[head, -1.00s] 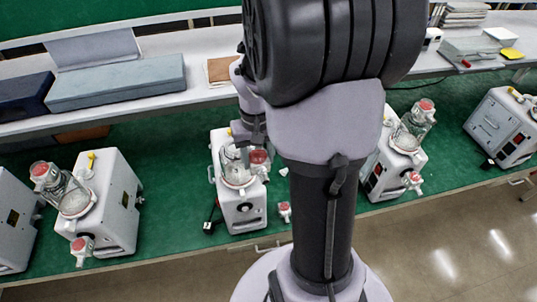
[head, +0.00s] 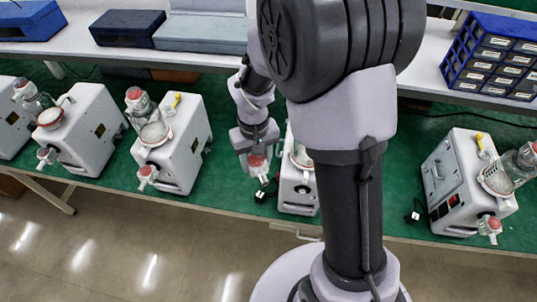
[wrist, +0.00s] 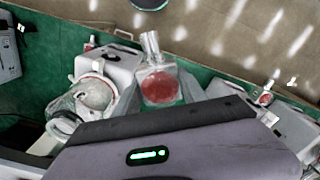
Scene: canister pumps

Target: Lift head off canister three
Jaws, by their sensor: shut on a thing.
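My gripper (head: 257,150) is shut on a pump head (head: 257,163) with a red round top and a pale body. It holds the head just left of the middle white pump machine (head: 297,190), above the green bench. In the wrist view the head (wrist: 162,86) sits in front of my gripper (wrist: 163,100), with a clear spout pointing away. That machine's glass canister (head: 302,155) is partly hidden behind my arm in the head view. Canister numbers cannot be read.
Similar pump machines stand left (head: 178,150) and right (head: 470,180) on the green bench (head: 220,190). A shelf behind holds a grey box (head: 200,33) and a blue drawer cabinet (head: 495,60). Bare green surface lies right of my arm.

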